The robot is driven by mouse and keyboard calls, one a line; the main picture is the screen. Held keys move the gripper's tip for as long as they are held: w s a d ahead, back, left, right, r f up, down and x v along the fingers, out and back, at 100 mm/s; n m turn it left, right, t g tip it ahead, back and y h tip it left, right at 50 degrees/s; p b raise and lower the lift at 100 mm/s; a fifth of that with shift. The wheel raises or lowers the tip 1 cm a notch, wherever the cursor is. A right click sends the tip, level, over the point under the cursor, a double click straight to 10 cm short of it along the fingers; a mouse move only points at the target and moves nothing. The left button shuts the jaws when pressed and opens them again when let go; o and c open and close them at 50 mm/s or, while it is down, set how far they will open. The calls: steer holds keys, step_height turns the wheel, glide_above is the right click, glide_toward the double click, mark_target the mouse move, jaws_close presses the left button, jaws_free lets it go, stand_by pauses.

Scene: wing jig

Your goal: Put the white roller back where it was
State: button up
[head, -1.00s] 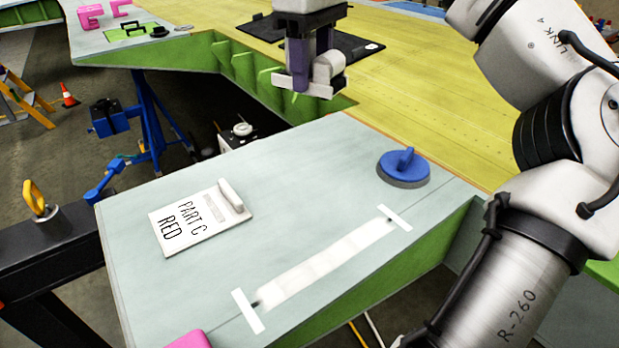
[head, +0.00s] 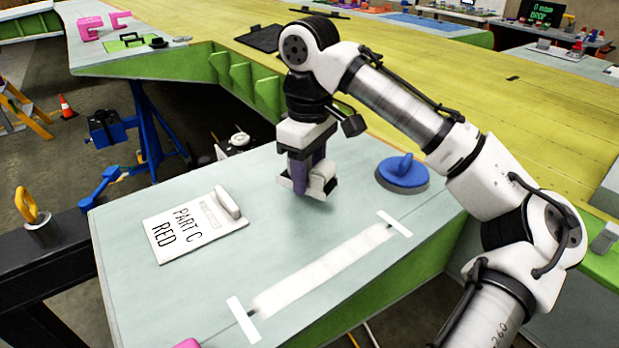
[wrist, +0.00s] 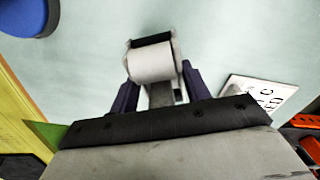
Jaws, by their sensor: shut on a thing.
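The white roller (head: 323,176) is held in my gripper (head: 303,185), above the pale panel (head: 290,240). In the wrist view the roller (wrist: 152,62) sits between the two dark purple fingers of my gripper (wrist: 156,90), with a black strip along its far side. The gripper is shut on it, though the exact grip is partly hidden. A long white strip (head: 320,275) lies on the panel in front of the gripper, with a crosswise white tape piece at each end.
A blue suction cup (head: 402,172) stands to the right. A black mat (head: 262,38) lies on the yellow wing behind.

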steer(key=shift+f, duration=1.05)
steer(key=shift+f, duration=0.2)
steer(key=o, duration=1)
steer(key=shift+o, duration=0.2)
steer(key=shift+r, duration=0.15)
step_height(320, 180, up, 12)
steer(key=shift+r, duration=0.1)
